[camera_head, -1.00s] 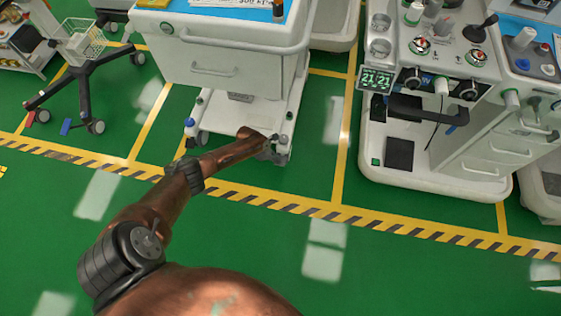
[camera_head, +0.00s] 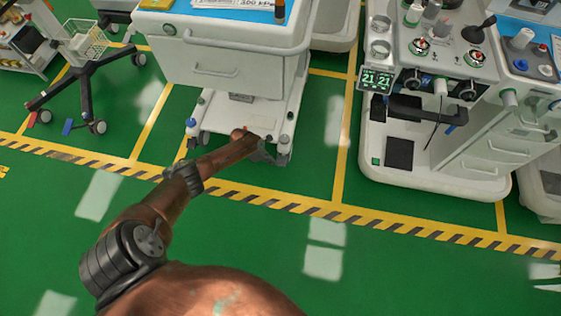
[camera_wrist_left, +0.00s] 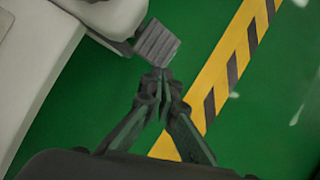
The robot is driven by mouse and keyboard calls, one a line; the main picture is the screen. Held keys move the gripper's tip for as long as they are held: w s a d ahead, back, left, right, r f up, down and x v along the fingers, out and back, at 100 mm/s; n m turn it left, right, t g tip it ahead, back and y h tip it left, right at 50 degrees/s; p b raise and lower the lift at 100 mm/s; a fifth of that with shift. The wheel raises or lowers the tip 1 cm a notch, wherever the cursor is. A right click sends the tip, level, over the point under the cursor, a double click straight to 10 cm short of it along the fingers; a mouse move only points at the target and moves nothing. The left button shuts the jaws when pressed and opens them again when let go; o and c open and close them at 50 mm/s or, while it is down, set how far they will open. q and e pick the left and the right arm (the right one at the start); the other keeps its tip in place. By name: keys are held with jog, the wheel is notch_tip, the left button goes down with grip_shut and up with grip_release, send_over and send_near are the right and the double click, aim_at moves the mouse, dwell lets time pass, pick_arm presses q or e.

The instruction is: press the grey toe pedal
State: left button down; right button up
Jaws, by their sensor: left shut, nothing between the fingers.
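The grey toe pedal (camera_wrist_left: 157,43) is a ribbed square pad that juts out from the corner of a white cart base (camera_wrist_left: 45,85) in the left wrist view. My left gripper (camera_wrist_left: 160,74) is shut and empty. Its fingertips are right at the pedal's near edge; I cannot tell whether they touch it. In the head view my left gripper (camera_head: 270,156) is low by the front right corner of the white cart (camera_head: 235,58), and the pedal cannot be made out there behind my arm. My right gripper is not in view.
An anaesthesia machine (camera_head: 432,110) stands to the right of the cart. A wheeled stand with a basket (camera_head: 86,43) is at the left. A yellow and black floor stripe (camera_head: 400,227) runs in front. The green floor before it is clear.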

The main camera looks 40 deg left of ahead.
pick_arm(q)
jog(key=v, duration=1.1)
jog(key=shift+r, duration=0.35)
jog(key=shift+s, duration=0.15)
